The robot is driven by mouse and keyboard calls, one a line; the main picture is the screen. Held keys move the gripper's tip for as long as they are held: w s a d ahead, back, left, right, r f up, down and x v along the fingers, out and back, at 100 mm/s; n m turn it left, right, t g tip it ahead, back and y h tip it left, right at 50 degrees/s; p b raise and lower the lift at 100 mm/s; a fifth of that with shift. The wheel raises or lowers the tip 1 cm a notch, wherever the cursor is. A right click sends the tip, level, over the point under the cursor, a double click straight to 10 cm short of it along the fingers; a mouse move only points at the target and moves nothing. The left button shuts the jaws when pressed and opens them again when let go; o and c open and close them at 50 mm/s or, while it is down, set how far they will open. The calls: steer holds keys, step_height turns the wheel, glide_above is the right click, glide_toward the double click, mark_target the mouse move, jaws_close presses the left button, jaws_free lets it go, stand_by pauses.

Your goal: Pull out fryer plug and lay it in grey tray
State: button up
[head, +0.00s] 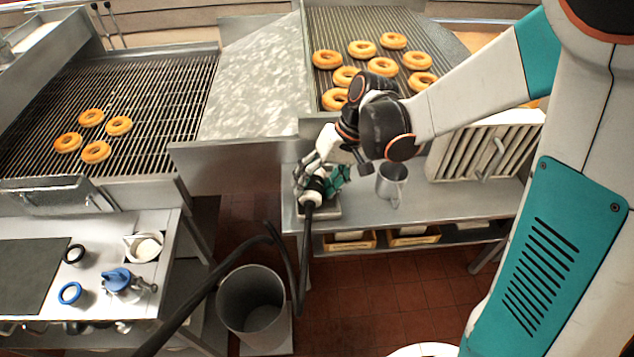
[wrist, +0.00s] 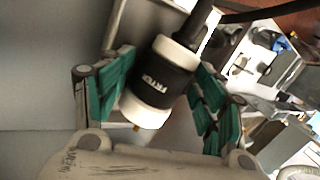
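The fryer plug (wrist: 160,81) is a black cylinder with pale end rings and lettering; it also shows in the head view (head: 315,188). A thick black cable runs from it. It sits tilted between the teal finger pads of my gripper (wrist: 165,75), which appear shut on it. In the head view my gripper (head: 320,178) and the plug are over the grey tray (head: 331,211) at the left end of the steel bench. The tray is mostly hidden by them. I cannot tell whether the plug touches the tray.
A grey mug (head: 391,184) stands on the bench right of my gripper, near a slatted panel (head: 485,150). The black cable (head: 235,250) loops past a grey bin (head: 252,305) on the floor. Fryer grates with doughnuts stand behind and at left.

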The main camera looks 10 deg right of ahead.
steer(key=shift+d, duration=0.15)
steer(key=s+v, duration=0.1)
steer(key=v, duration=1.1)
steer(key=shift+w, duration=0.4)
steer(key=s+d+r+m+t+h, duration=0.1)
steer(key=s+d+t+h, duration=0.1)
steer(key=s+d+t, duration=0.2)
steer(key=s+d+r+m+t+h+b, duration=0.1)
steer(key=s+d+t+h, duration=0.2)
steer(key=s, duration=0.6)
steer(key=shift+s+d+t, duration=0.15)
steer(key=shift+d+t, duration=0.35)
steer(key=shift+d, duration=0.35)
